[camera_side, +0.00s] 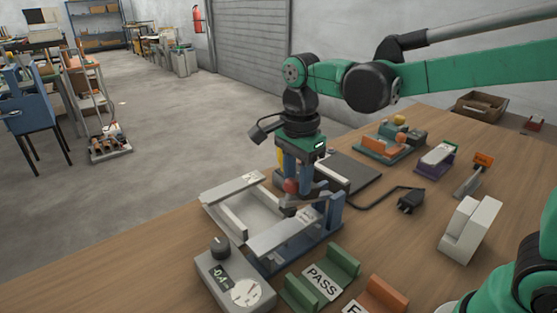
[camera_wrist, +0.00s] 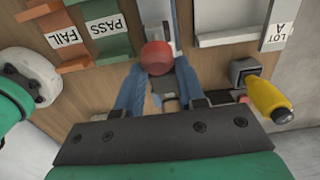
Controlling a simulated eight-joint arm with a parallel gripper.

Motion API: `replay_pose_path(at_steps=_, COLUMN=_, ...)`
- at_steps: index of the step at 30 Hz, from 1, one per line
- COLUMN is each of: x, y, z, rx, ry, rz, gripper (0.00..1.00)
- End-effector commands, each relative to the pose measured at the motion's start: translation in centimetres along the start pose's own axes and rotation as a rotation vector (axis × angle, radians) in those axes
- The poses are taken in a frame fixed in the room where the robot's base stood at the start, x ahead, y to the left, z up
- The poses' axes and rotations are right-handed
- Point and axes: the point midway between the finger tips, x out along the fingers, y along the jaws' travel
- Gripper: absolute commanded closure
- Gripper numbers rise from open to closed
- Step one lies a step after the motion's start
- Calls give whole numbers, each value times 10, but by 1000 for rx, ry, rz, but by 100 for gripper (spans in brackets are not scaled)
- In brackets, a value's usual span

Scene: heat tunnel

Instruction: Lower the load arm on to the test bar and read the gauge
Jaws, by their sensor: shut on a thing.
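My gripper (camera_side: 292,180) points down over the blue test stand (camera_side: 334,222), its blue fingers shut on the red ball knob (camera_side: 291,186) of the load arm. In the wrist view the red knob (camera_wrist: 157,57) sits between the two fingertips. Most of the load arm is hidden by my fingers. A flat pale bar (camera_side: 283,232) lies across the front of the stand; I cannot tell if it is the test bar. The gauge box (camera_side: 222,284), grey with a black knob, stands at the front left; its small display seems to read -0.4.
A green PASS rack (camera_side: 343,262) and an orange FAIL rack (camera_side: 386,292) stand at the front right. A pale tray (camera_side: 232,195) labelled LOT A in the wrist view lies left of the stand. A yellow-handled tool (camera_wrist: 268,98) is close beside my gripper. Clamps and blocks stand further right.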

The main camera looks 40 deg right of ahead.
Motion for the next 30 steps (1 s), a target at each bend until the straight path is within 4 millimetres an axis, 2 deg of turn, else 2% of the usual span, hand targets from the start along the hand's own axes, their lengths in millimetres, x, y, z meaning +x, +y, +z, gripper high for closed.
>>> replay_pose_path(at_steps=9, x=13, y=0, z=12, rx=-2, ry=-3, rz=-1, gripper=100)
replay_pose_path(at_steps=30, x=39, y=-1, z=26, rx=-2, ry=-3, rz=-2, gripper=100)
